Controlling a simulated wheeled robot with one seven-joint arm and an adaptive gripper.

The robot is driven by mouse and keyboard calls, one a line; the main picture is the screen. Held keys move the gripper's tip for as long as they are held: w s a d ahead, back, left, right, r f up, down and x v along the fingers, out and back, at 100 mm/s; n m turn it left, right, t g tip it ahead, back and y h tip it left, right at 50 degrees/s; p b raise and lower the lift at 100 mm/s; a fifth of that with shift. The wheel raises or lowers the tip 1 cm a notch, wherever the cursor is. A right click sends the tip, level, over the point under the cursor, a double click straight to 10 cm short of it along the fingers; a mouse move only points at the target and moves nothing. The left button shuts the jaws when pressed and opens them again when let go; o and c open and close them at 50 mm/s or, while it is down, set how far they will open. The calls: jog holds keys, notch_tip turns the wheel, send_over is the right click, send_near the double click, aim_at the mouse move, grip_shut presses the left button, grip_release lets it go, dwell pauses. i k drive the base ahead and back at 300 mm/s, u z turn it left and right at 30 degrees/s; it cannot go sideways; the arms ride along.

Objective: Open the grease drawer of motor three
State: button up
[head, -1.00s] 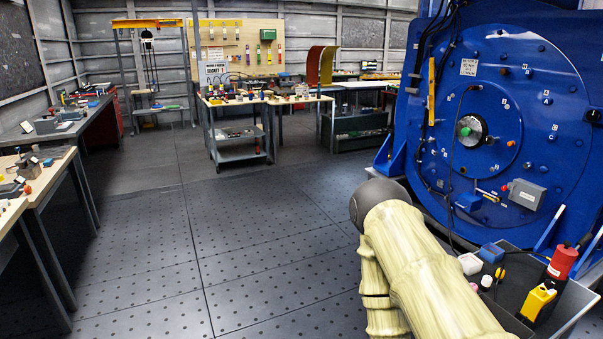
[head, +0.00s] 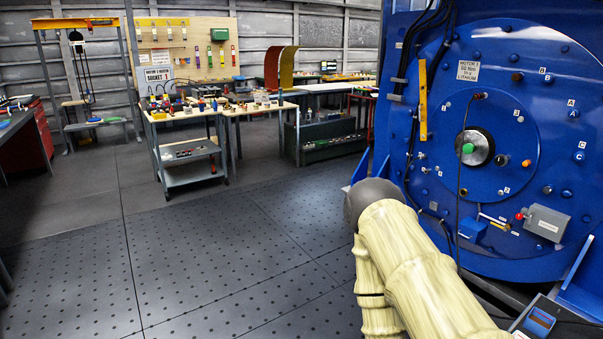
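A large blue motor (head: 508,230) with a round face fills the right side of the head view. A white label (head: 467,72) on it seems to read motor 3, with smaller text below. A green-tipped hub (head: 472,148) sits at its centre. A small blue box (head: 472,228) and a grey box (head: 546,222) with a red knob are on its lower face. I cannot tell any grease drawer in this view. My pale ribbed arm rises from the bottom, in front of the motor's lower left. My gripper is not in view.
A grey cart (head: 193,178) with items stands left of centre. Benches, a pegboard (head: 190,58) and a yellow-topped frame (head: 75,23) stand behind it. A blue-screened device (head: 538,322) is at the bottom right. Dark floor (head: 225,250) is clear at left and centre.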

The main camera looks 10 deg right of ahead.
aim_at(469, 235)
jog(key=z, duration=0.35)
jog(key=i, duration=1.95)
jog(key=z, duration=0.9)
jog(key=i, duration=1.95)
jog(key=z, duration=0.45)
